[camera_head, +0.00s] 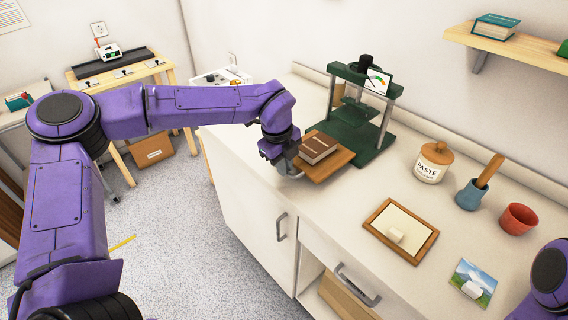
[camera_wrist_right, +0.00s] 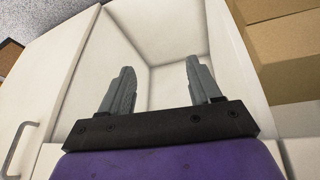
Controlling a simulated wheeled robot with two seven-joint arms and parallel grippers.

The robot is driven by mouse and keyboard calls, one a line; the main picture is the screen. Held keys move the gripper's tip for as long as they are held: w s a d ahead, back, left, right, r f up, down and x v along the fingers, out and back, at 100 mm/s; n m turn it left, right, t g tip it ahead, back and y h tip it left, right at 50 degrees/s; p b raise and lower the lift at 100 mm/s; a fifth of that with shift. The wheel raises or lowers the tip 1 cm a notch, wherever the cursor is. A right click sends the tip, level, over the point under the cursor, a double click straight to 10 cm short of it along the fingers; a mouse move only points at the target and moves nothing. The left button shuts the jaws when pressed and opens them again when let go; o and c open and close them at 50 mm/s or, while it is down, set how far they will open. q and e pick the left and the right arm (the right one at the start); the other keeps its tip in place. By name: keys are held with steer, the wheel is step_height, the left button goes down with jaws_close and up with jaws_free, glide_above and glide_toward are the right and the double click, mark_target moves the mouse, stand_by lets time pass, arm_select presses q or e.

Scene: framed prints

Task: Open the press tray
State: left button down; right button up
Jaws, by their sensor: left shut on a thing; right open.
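The green press (camera_head: 364,125) stands on the counter against the wall. Its wooden press tray (camera_head: 332,166) sticks out of the front toward the left, with a brown book (camera_head: 318,147) lying on it. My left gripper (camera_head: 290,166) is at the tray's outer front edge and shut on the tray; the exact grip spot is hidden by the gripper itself. My right gripper (camera_wrist_right: 158,85) is open and empty in the right wrist view, in front of a white cabinet opening. In the head view only part of my right arm shows at the lower right.
A paste jar (camera_head: 433,162), blue pot (camera_head: 471,194), red cup (camera_head: 518,219), wooden frame (camera_head: 386,246) and landscape print (camera_head: 472,284) occupy the counter on the right. Below are cabinet handles (camera_head: 281,227) and an open compartment. Boxes (camera_wrist_right: 285,45) show in the right wrist view.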

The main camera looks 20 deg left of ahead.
arm_select(q)
steer(key=c, duration=1.2)
jaws_free()
steer(key=shift+s, duration=0.1)
steer(key=shift+r, duration=0.1)
steer(key=r, duration=0.3)
steer(key=s+r, duration=0.1)
steer(key=r, duration=0.3)
steer(key=r+b, duration=0.1)
steer(key=r, duration=0.2)
steer(key=shift+s+a+r, duration=0.15)
steer(key=shift+s+a, duration=0.2)
